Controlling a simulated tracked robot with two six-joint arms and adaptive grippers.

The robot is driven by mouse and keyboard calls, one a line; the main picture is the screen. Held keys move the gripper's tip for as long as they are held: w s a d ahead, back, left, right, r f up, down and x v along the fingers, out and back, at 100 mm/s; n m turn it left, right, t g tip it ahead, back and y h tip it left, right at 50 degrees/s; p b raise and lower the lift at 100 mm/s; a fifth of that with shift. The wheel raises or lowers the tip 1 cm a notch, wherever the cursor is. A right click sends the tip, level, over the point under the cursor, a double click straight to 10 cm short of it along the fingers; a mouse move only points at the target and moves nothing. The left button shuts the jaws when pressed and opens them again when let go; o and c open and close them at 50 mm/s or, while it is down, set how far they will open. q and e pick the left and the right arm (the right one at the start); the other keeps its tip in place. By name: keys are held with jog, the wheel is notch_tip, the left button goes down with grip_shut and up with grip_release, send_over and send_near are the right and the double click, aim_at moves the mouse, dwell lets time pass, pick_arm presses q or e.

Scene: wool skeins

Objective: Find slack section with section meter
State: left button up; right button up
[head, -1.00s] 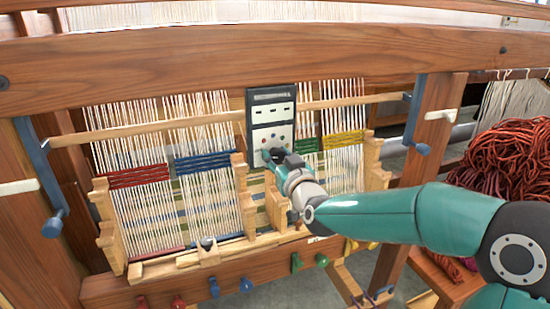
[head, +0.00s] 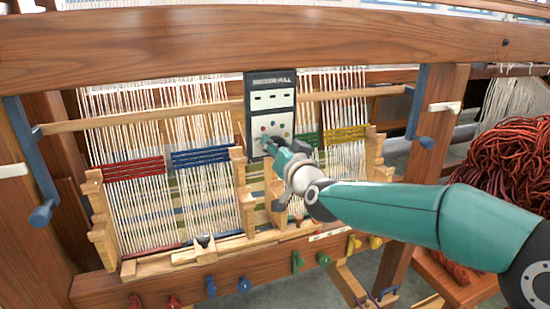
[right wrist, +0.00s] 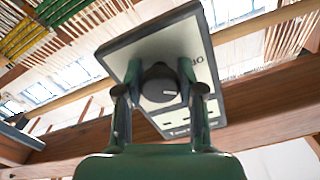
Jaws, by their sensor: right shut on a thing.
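The section meter (head: 271,98) is a dark upright panel with a pale face, small dark windows and coloured dots, in front of the warp threads. My right gripper (head: 268,148) is at its lower part. In the right wrist view its fingers (right wrist: 162,95) are shut on the meter's round dark knob (right wrist: 158,84), which has a white mark. Four-coloured warp sections stand behind: red band (head: 135,168), blue band (head: 201,156), green band (head: 307,139) and yellow band (head: 345,133). My gripper partly hides the green one. No section looks clearly slack. My left gripper is not in view.
A wooden beam (head: 200,45) crosses above the meter. Notched wooden posts (head: 240,190) stand close to my gripper. Coloured pegs (head: 245,284) line the lower rail. A heap of rust-red wool (head: 515,165) lies at the right.

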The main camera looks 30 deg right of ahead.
jog(key=shift+m+b, duration=1.15)
jog(key=shift+m, duration=0.45)
jog(key=o, duration=1.1)
jog(key=shift+o, duration=0.2)
jog(key=v, duration=1.2)
jog(key=shift+w, duration=0.1)
